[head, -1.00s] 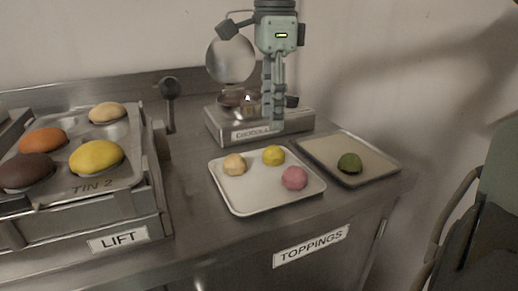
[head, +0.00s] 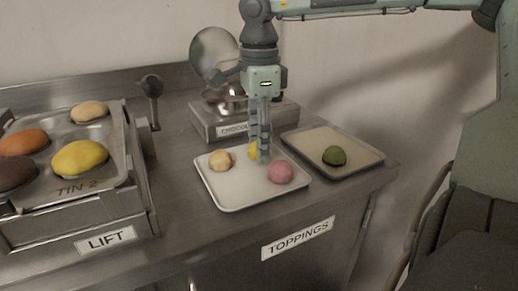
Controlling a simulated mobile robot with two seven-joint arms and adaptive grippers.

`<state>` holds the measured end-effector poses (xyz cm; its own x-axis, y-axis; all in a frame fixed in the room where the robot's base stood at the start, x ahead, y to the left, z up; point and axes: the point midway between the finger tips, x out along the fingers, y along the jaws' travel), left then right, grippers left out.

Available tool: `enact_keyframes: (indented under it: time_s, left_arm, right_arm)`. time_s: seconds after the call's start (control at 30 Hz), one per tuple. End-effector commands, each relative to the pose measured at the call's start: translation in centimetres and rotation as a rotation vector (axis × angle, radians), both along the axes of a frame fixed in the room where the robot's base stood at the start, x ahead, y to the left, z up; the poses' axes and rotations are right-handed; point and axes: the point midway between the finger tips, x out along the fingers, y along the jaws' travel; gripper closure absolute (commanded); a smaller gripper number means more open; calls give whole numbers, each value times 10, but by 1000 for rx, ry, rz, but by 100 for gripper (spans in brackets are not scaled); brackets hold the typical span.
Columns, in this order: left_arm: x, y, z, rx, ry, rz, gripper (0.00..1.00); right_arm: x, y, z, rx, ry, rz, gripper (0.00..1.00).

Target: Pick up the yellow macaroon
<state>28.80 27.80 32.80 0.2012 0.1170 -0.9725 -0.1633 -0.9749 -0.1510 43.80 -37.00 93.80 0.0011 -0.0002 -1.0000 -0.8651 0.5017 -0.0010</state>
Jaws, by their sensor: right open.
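The yellow macaroon (head: 252,151) lies on the white tray (head: 229,198), at its back edge. My right gripper (head: 261,158) points straight down over the tray, and its fingers hide part of the yellow macaroon. The gripper is open; whether the fingers touch the macaroon I cannot tell. A beige macaroon (head: 220,161) lies to the left on the same tray, and a pink macaroon (head: 280,172) lies to the right, close to the fingers. My left gripper is not in view.
The TIN 2 tray (head: 103,180) with several larger buns and a lever (head: 152,87) are left. The counter between is clear.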

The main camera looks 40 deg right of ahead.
Motion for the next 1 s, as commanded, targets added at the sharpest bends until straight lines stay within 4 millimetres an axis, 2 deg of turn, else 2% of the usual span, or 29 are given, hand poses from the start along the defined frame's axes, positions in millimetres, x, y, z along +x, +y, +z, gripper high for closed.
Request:
enact_keyframes:
  time_s: [0.03,0.17,0.67,0.87,1.0]
  left_arm:
    - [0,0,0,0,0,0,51]
    - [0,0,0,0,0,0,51]
    - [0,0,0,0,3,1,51]
    - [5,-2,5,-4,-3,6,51]
    - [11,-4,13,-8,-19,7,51]
  right_arm:
    - [0,0,0,0,0,0,59]
    - [0,0,0,0,0,0,76]
    - [0,0,6,0,0,-1,76]
    - [1,0,32,-2,-3,-1,76]
    - [1,0,71,-4,-6,-3,76]
